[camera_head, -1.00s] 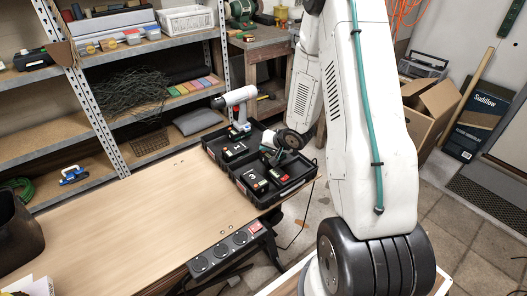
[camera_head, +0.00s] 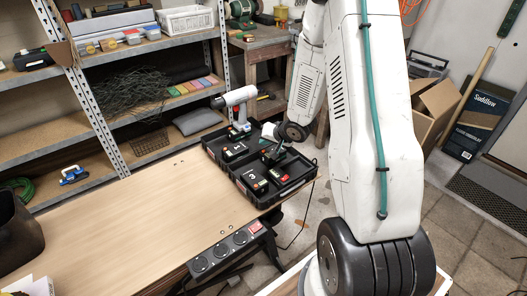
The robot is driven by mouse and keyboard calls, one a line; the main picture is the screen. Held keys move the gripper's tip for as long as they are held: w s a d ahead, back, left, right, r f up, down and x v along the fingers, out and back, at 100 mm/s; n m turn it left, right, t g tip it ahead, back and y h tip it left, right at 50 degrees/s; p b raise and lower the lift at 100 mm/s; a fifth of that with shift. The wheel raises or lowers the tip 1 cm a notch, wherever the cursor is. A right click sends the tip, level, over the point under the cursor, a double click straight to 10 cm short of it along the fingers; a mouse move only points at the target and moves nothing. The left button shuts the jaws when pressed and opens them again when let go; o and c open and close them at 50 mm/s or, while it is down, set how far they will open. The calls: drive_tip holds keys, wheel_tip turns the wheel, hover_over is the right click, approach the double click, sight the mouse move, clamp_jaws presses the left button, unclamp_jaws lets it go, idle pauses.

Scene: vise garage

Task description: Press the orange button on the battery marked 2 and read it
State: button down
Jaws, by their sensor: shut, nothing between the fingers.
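A black open case (camera_head: 240,187) lies at the far right end of the workbench, with several black batteries in it. One battery (camera_head: 255,180) at the front shows a "3". Another battery (camera_head: 233,150) in the left part has a white mark too small to read. A further battery (camera_head: 270,157) is beside my gripper (camera_head: 279,150), its mark not legible. I cannot tell which is marked 2, and no orange button can be made out clearly. My gripper is shut and empty, low over the right part of the case; touching or apart, I cannot tell.
A socket strip (camera_head: 222,252) is fixed at the bench's front edge. Shelves (camera_head: 140,110) stand behind; a cardboard box (camera_head: 435,105) is at right.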

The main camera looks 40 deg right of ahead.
sight(265, 153)
drive_tip(key=shift+r, duration=1.85)
